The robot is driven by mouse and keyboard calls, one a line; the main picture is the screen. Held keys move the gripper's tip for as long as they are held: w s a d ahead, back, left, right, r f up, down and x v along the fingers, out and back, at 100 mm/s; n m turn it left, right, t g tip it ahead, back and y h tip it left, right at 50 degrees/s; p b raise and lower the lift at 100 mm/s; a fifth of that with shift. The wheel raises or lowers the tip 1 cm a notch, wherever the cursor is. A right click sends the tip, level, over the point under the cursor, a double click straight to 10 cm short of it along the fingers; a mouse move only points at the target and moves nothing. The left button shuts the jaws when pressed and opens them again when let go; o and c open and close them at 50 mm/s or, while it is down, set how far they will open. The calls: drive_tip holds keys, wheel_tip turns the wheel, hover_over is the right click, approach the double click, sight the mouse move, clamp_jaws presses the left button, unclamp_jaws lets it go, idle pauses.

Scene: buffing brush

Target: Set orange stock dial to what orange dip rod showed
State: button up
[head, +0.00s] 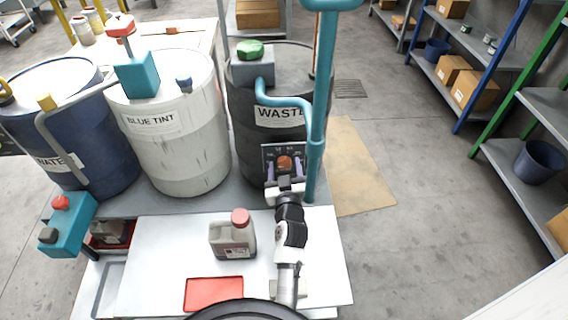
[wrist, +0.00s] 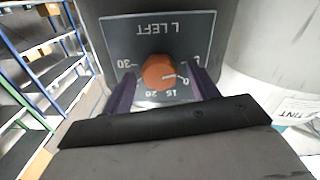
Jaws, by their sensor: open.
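The orange dial (head: 285,163) sits on a dark panel (head: 270,152) in front of the black WASTE drum. The wrist view shows the dial (wrist: 158,72) upside down, with "L LEFT" and a number scale around it. Its pale mark points right, toward a partly hidden number ending in 0. 30 is at the left; 20 and 15 are at the bottom. My gripper (head: 285,180) is open, its purple fingers (wrist: 162,80) on either side of the dial; contact cannot be told. I cannot make out an orange dip rod.
The BLUE TINT drum (head: 180,150) and a blue drum (head: 75,125) stand left of the WASTE drum (head: 262,135). A teal post (head: 316,130) rises close right of the panel. A red-capped jug (head: 232,238) and a red tray (head: 213,294) are on the white worktop (head: 150,260).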

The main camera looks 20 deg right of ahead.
drive_tip(key=shift+c, duration=0.5)
drive_tip(key=c, duration=0.9)
drive_tip(key=shift+m, duration=0.4)
drive_tip(key=m, duration=0.3)
drive_tip(key=shift+r, duration=0.1)
drive_tip(key=shift+m+p, duration=0.6)
drive_tip(key=shift+m, duration=1.4)
